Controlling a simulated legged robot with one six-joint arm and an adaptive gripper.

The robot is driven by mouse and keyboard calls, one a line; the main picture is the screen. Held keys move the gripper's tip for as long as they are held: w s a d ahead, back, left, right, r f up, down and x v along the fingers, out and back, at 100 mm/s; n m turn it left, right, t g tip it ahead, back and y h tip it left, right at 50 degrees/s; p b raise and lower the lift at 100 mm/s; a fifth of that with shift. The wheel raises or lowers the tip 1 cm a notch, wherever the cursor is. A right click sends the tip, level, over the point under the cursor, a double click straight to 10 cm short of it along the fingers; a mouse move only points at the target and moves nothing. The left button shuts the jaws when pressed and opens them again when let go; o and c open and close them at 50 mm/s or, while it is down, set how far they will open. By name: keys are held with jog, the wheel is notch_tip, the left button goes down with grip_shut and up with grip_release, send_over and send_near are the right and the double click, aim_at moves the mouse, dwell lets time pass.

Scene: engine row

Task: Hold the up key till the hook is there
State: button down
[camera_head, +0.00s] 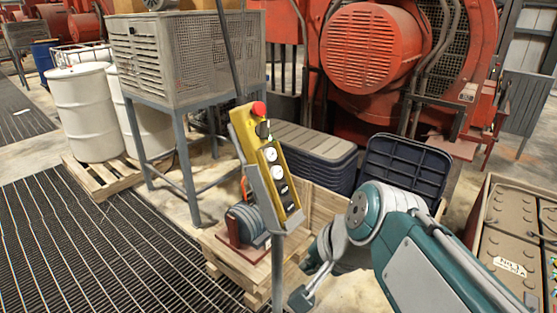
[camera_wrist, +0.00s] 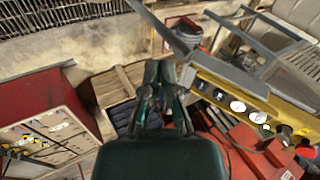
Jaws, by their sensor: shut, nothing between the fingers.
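The yellow pendant (camera_head: 265,160) stands tilted in a grey holder on a post, near the middle of the head view. It has a red knob on top, a black switch, two white keys (camera_head: 271,154) and dark keys below. Key markings are too small to read. In the wrist view the pendant (camera_wrist: 255,100) lies to the right of my gripper (camera_wrist: 160,72), which is shut and empty, its fingertips apart from the keys. In the head view my gripper (camera_head: 300,297) is low, right of the post and below the pendant. I cannot make out a hook in either view.
Dark lidded bins (camera_head: 315,150) and a red machine (camera_head: 370,50) stand behind. White drums (camera_head: 88,112) and a caged stand (camera_head: 180,60) are left. A tan tray (camera_head: 515,225) is right. Floor grating (camera_head: 80,250) is clear.

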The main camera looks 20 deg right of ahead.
jog(key=w+d+r+m+t+y, duration=0.1)
jog(key=w+d+r+m+y, duration=0.1)
jog(key=w+r+m, duration=0.45)
jog(key=m+t+y, duration=0.3)
jog(key=m+t, duration=0.1)
jog(key=m, duration=0.9)
send_near(275, 160)
jog(key=x, duration=0.8)
